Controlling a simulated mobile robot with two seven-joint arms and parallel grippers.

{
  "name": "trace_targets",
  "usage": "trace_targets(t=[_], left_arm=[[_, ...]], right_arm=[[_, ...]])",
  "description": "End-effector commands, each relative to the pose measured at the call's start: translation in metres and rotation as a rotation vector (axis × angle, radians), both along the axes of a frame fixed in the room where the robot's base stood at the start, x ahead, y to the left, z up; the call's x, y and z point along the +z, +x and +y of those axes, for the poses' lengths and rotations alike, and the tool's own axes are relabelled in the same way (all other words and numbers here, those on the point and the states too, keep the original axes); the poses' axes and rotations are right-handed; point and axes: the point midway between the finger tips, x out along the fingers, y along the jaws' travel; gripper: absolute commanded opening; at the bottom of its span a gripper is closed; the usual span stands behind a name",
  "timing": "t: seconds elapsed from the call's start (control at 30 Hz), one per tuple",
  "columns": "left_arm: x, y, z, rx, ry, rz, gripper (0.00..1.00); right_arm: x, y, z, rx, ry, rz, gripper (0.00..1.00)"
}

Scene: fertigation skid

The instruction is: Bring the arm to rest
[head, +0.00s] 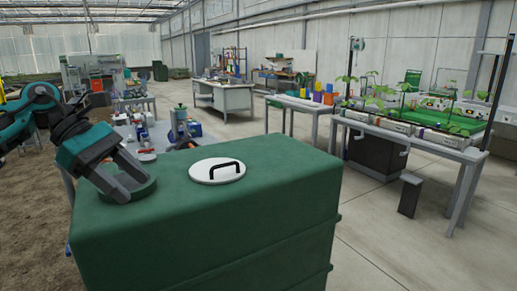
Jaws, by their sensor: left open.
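My left gripper (126,184) comes in from the left on my dark and teal left arm (28,105). Its two grey fingers point down and to the right and stand apart. The fingertips are over or beside a raised round green fitting (133,190) on top of the large green tank (255,205). I cannot tell whether they touch it. I see nothing held between the fingers. A round white lid (204,172) with a black handle (226,166) lies on the tank top, to the right of the gripper. My right gripper is not in view.
Behind the tank is a grey table with a green-and-grey device (180,122) and small red and blue parts. A bench with potted seedlings (425,131) stands at the right, and a desk (226,97) farther back. Concrete floor (385,235) is open right of the tank.

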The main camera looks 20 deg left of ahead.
Motion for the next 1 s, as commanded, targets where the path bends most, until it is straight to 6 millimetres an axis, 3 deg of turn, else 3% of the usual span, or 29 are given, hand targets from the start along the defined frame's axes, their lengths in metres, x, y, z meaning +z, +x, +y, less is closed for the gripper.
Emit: trace_targets(t=[0.03, 0.1, 0.2, 0.3, 0.47, 0.57, 0.67, 0.73, 0.77, 0.9, 1.0], left_arm=[[-0.020, 0.011, -0.028, 0.018, -0.125, 0.044, 0.52], [-0.040, 0.024, -0.066, 0.080, -0.317, 0.119, 0.52], [-0.065, 0.038, -0.115, 0.206, -0.621, 0.276, 0.52], [-0.089, 0.049, -0.149, 0.374, -0.931, 0.486, 0.52], [-0.140, 0.059, -0.174, 0.715, -1.399, 0.904, 0.52], [-0.188, 0.055, -0.177, 0.972, -1.666, 1.196, 0.52], [-0.247, 0.038, -0.178, 1.261, -1.913, 1.502, 0.52], [-0.291, 0.015, -0.180, 1.477, -2.063, 1.712, 0.52], [-0.309, 0.003, -0.182, -1.522, 2.058, -1.741, 0.52], [-0.369, -0.049, -0.194, -1.392, 1.669, -1.506, 0.52], [-0.392, -0.075, -0.202, -1.330, 1.510, -1.397, 0.52]], right_arm=[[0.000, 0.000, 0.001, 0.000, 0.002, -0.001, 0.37], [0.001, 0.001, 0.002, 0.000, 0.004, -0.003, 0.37], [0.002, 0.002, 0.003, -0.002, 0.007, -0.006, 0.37], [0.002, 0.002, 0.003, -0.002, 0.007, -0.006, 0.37], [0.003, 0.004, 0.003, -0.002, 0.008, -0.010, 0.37], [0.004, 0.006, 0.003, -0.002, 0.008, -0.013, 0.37], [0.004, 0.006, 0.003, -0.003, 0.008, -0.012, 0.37], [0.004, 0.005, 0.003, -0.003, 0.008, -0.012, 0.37], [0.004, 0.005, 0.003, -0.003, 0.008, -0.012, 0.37], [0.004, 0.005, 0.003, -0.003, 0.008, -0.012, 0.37], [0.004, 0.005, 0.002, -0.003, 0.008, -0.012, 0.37]])
